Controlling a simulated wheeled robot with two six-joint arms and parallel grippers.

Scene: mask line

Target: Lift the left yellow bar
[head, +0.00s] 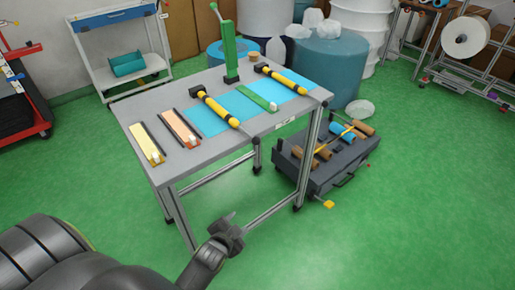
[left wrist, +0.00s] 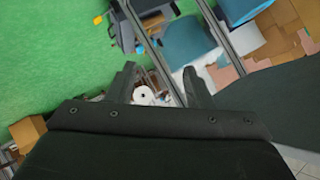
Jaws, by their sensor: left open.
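The left yellow bar (head: 222,113) lies on the grey table (head: 160,178), with a black block at its far end and a dark tip at its near end. It lies partly over a light blue mat (head: 204,121). A second yellow bar (head: 286,79) lies farther right on another blue mat. My left gripper (head: 226,230) is below and in front of the table, well apart from the left bar. Its two fingers (left wrist: 162,88) are spread in the left wrist view, with nothing between them. The left bar cannot be made out there. My right gripper is not in view.
A green upright tool (head: 231,58) stands at the table's back. A green strip (head: 257,98) lies between the bars; yellow (head: 147,143) and orange (head: 179,128) strips lie at left. A dark cart (head: 318,172) with rolls stands right of the table. The floor in front is clear.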

